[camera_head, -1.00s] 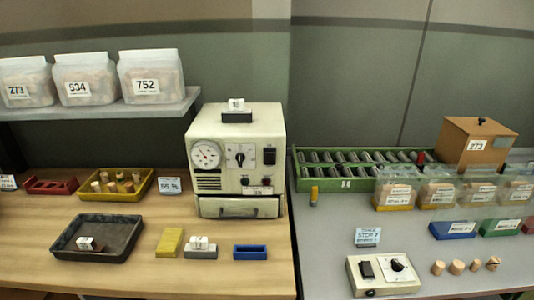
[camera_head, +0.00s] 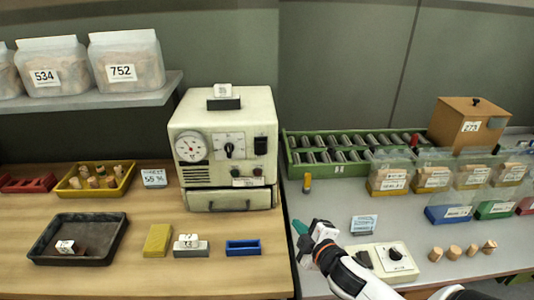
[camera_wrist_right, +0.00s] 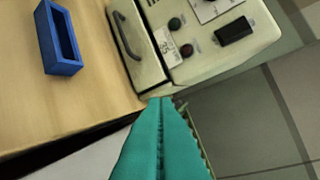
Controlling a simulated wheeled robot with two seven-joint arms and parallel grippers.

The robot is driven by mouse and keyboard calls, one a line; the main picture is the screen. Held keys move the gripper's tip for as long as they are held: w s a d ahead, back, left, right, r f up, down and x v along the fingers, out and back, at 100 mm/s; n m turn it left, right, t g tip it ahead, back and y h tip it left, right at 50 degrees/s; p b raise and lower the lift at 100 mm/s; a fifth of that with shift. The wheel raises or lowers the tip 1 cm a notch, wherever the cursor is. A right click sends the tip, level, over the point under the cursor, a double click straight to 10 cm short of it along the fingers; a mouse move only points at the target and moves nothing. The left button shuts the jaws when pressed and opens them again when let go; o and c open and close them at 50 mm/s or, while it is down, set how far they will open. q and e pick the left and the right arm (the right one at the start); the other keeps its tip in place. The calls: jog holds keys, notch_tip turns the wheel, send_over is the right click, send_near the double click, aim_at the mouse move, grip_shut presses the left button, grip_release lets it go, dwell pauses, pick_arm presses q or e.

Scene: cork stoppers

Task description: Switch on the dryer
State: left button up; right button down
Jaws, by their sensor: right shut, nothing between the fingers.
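The dryer (camera_head: 200,160) is a cream box on the wooden table, with a round gauge, a black knob (camera_head: 229,151), a black rocker switch (camera_head: 261,145) and a drawer with a handle below. In the right wrist view the dryer (camera_wrist_right: 182,75) shows at the top, with its dark rocker switch (camera_wrist_right: 234,31) and two small round buttons or lamps. My right gripper (camera_head: 298,227) is in front of the dryer and to its right, apart from it. Its teal fingers (camera_wrist_right: 160,130) are shut and empty. My left gripper is not in view.
A blue tray (camera_head: 243,247) lies in front of the dryer. A green rack (camera_head: 290,158) stands close to its right. A dark tray (camera_head: 48,258) is at left.

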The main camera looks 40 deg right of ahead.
jog(key=w+d+r+n+t+y, duration=0.2)
jog(key=w+r+n+t+y, duration=0.2)
jog(key=r+n+y, duration=0.3)
jog(key=shift+r+n+y, duration=0.4)
jog(key=shift+r+n, duration=1.3)
jog(key=shift+n, duration=1)
jog(key=p, duration=0.4)
send_near(256, 147)
jog(key=w+a, duration=0.3)
jog(key=w, duration=0.1)
jog(key=w+d+r+p, duration=0.1)
jog(key=shift+w+d, duration=0.25)
jog(key=shift+d, duration=0.05)
